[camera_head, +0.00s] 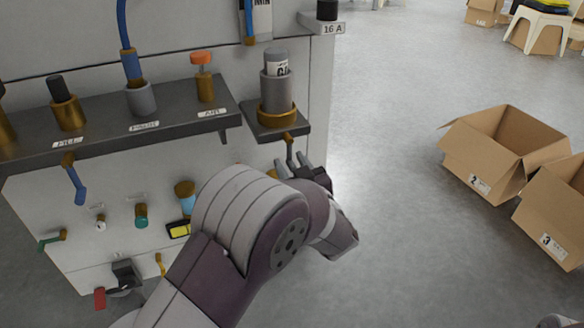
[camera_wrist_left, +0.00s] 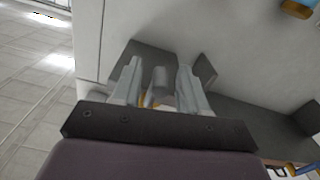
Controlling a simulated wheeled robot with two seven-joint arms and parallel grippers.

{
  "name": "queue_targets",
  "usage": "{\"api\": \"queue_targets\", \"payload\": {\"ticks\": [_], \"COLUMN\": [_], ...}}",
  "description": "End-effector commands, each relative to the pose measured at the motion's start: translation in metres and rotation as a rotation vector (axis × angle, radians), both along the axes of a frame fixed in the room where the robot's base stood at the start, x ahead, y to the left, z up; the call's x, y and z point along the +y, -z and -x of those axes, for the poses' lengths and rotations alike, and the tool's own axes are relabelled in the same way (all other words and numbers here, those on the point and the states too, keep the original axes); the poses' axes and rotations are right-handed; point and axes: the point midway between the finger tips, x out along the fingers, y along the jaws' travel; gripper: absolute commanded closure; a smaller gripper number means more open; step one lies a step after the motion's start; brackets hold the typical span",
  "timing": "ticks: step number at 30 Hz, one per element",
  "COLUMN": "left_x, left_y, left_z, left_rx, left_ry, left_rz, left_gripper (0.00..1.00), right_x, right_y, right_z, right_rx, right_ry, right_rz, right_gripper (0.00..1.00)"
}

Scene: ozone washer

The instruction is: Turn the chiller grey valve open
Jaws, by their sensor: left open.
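The grey valve (camera_wrist_left: 158,82) shows in the left wrist view as a small grey handle with some brass at its base. It stands between the two fingers of my left gripper (camera_wrist_left: 158,66), which is open with a gap on both sides of the handle. In the head view my left gripper (camera_head: 293,163) is just below the small right-hand shelf, at a brass valve stem (camera_head: 288,142). The grey handle is hard to make out there. A grey cylinder (camera_head: 278,92) in a brass collar stands on that shelf.
The long dark shelf (camera_head: 105,132) with several fittings runs along the panel to the left. A blue-handled valve (camera_head: 75,185) hangs under it. Small valves and taps sit lower on the panel. Open cardboard boxes (camera_head: 485,165) stand on the floor to the right. The floor between is clear.

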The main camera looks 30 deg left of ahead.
Motion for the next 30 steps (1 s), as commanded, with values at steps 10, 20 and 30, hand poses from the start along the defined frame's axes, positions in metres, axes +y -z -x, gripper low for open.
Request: {"api": "queue_targets", "payload": {"ticks": [10,20,30], "left_x": [0.0,-0.004,-0.013], "left_y": [0.0,0.001,-0.001], "left_z": [0.0,-0.003,-0.014], "left_rx": [-0.001,-0.06,-0.269], "left_ry": [0.0,0.0,0.0], "left_rz": [0.001,0.053,0.233], "left_gripper": [1.0,1.0,1.0], "right_x": [0.0,0.0,0.0], "right_y": [0.0,0.001,0.006], "right_z": [0.0,0.0,0.0], "right_rx": [0.0,0.0,0.0], "right_ry": [0.0,0.0,0.0], "right_rz": [0.0,0.0,0.0], "right_gripper": [0.0,0.0,0.0]}}
